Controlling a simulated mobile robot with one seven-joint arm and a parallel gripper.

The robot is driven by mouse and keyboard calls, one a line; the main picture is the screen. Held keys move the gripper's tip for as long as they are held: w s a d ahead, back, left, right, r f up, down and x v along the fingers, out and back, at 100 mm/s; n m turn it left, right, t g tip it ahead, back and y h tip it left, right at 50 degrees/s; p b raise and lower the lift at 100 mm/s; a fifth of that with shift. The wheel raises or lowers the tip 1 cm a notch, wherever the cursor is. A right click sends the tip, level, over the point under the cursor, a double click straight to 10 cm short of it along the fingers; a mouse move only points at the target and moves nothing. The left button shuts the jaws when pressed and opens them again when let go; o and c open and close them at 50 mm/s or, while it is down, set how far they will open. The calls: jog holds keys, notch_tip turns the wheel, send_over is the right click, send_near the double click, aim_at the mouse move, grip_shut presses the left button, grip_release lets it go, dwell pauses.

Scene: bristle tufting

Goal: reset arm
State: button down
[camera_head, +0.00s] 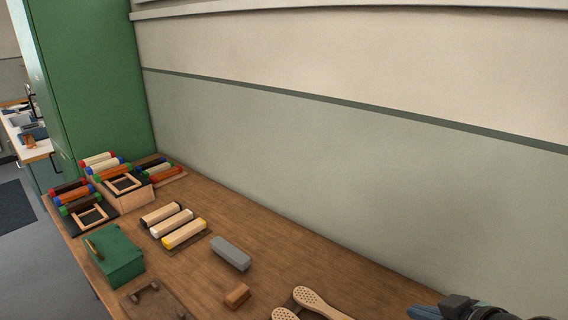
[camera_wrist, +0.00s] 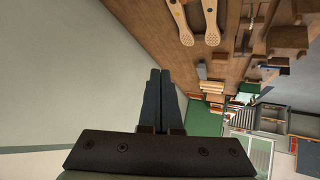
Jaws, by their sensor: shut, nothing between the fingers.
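My gripper (camera_wrist: 160,100) is shut and empty in the wrist view, its two dark fingers side by side against the wall. In the head view part of my gripper (camera_head: 428,312) shows at the lower right corner, beyond the wooden perforated paddles (camera_head: 318,302). The same paddles (camera_wrist: 212,20) show at the top of the wrist view, well away from the fingers. The fingers touch nothing that I can see.
The wooden bench (camera_head: 290,268) runs along the wall. It holds a grey block (camera_head: 230,252), a small orange-brown block (camera_head: 237,295), a green box (camera_head: 114,256), pale bars (camera_head: 172,223) and racks of coloured rolls (camera_head: 100,162). A green cabinet (camera_head: 90,80) stands behind.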

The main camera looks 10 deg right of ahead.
jog(key=w+a+r+m+t+h, duration=0.1)
jog(key=w+a+r+t, duration=0.3)
jog(key=r, duration=0.5)
jog(key=w+a+r+t+h, duration=0.1)
jog(key=a+r+t, duration=0.1)
jog(key=a+r, duration=0.6)
jog(key=w+a+r+m+t+h, duration=0.1)
jog(key=w+a+r+t, duration=0.2)
jog(key=r, duration=0.8)
jog(key=s+a+r+t+y, duration=0.1)
jog(key=s+a+r+t, duration=0.3)
jog(key=s+a+r, duration=0.3)
jog(key=s+a+r+m+t+y, duration=0.1)
jog(key=s+a+r+t, duration=0.4)
jog(key=r, duration=0.6)
jog(key=shift+s+a+r+y, duration=0.25)
jog(key=shift+s+a+y, duration=0.05)
jog(key=shift+s+a, duration=0.8)
jog(key=shift+w, duration=0.1)
